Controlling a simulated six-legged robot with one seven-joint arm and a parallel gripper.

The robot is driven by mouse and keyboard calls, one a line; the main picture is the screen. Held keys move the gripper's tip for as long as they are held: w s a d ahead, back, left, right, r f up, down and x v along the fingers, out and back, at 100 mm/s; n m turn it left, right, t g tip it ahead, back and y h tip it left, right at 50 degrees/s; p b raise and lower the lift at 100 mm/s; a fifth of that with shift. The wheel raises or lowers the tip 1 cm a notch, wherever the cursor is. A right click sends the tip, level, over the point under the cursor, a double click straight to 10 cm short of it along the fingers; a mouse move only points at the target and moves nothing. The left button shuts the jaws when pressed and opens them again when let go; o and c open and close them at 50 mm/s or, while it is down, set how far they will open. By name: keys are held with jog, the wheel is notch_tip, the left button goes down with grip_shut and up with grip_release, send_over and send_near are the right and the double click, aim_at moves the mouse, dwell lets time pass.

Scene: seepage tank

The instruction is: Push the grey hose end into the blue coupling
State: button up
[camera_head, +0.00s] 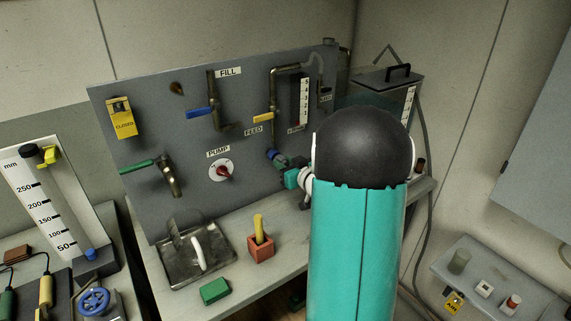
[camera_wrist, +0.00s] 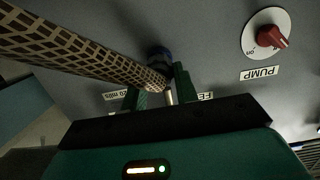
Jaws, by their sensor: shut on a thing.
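The blue coupling (camera_head: 271,153) sits low on the grey panel, below the FEED label. It also shows in the wrist view (camera_wrist: 158,52), dark blue, just beyond my fingers. My gripper (camera_head: 280,160) is right at it, seen from behind my teal arm. In the wrist view my gripper's green fingers (camera_wrist: 158,90) are shut on the hose. The hose (camera_wrist: 75,47) has a braided, meshed surface and runs from the upper left down to between the fingers. The fingers hide its end, so I cannot tell whether it touches or enters the coupling.
A metal tray (camera_head: 185,268), a red block holder (camera_head: 261,248) with a yellow handle and a green block (camera_head: 215,291) stand on the bench below the panel. The red PUMP knob (camera_head: 222,170) and yellow FEED lever (camera_head: 264,117) are close to my gripper.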

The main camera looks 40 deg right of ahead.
jog(key=shift+w, duration=0.3)
dwell(0.9)
jog(key=o, duration=1.2)
jog(key=shift+c, duration=0.2)
jog(key=shift+s, duration=0.1)
jog(key=shift+s+a+r, duration=0.1)
jog(key=shift+s+r, duration=0.05)
jog(key=shift+s, duration=0.8)
jog(key=shift+s+a+r, duration=0.1)
jog(key=shift+s+r, duration=0.1)
jog(key=shift+s, duration=0.75)
jog(key=shift+s+a+r, duration=0.1)
jog(key=shift+s+r, duration=0.05)
jog(key=shift+s, duration=0.8)
